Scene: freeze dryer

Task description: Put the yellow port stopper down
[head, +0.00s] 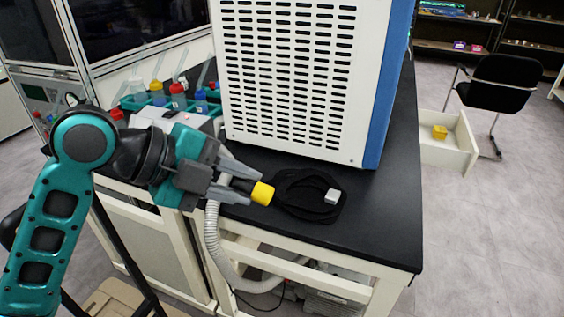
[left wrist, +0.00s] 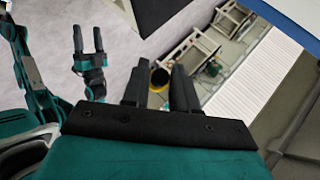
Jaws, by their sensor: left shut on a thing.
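The yellow port stopper (head: 263,194) has a yellow cap and a darker end. My left gripper (head: 240,188) is shut on it, holding it near the front edge of the black bench top (head: 385,215). In the head view its cap points right, toward a coiled black cable; I cannot tell the exact height over the bench. In the left wrist view the stopper (left wrist: 160,78) shows between the two dark fingers. My right gripper (left wrist: 88,42) shows only in the left wrist view, at upper left, with its fingers apart and empty.
The coiled black cable with a white plug (head: 333,196) lies on the bench. The white and blue freeze dryer (head: 300,75) stands behind it. A grey hose (head: 215,240) hangs at the front. Capped bottles (head: 178,95) stand at left. An open drawer (head: 460,150) at right holds a yellow item.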

